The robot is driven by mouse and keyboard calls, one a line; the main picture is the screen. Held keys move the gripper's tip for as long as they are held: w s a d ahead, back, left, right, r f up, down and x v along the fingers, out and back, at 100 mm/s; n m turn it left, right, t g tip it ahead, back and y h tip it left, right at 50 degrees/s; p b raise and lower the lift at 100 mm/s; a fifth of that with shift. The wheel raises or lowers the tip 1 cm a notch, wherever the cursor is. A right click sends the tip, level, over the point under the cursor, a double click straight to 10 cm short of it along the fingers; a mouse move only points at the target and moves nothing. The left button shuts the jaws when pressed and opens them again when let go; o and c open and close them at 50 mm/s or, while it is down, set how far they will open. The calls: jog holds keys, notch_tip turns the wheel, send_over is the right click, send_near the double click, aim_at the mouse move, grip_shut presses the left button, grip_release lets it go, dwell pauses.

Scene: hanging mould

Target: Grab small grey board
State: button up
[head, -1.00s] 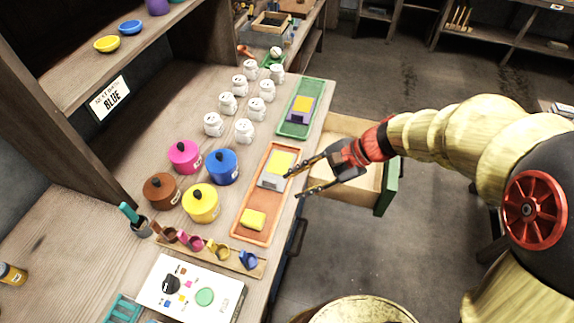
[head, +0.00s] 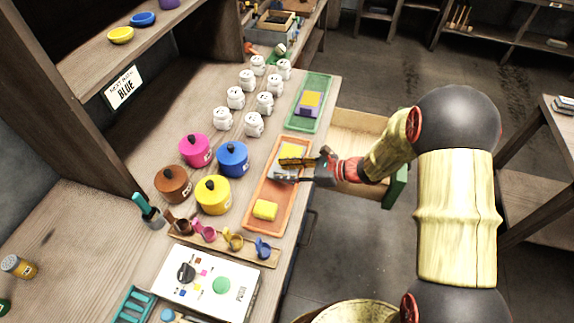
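The small grey board (head: 281,174) is a light grey piece with a yellow block (head: 292,151) on it, in the far half of the orange tray (head: 253,222). My gripper (head: 284,169) reaches in from the right and is at the board. One finger crosses over the yellow block's near edge and the other lies lower, by the grey piece. The fingers look apart and cover part of the board. I cannot tell whether they press on it.
A second yellow block (head: 265,210) lies in the tray's near half. A green tray (head: 322,92) with a purple-and-orange piece is beyond. Coloured pots (head: 213,195) and white jars (head: 253,124) stand to the left. An open drawer (head: 352,125) juts out below my arm.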

aim_at(277, 170)
jog(key=b+x, duration=0.1)
jog(key=x, duration=0.3)
jog(key=shift+w+d+f, duration=0.1)
jog(key=shift+d+f, duration=0.05)
jog(key=shift+c, duration=1.2)
grip_shut()
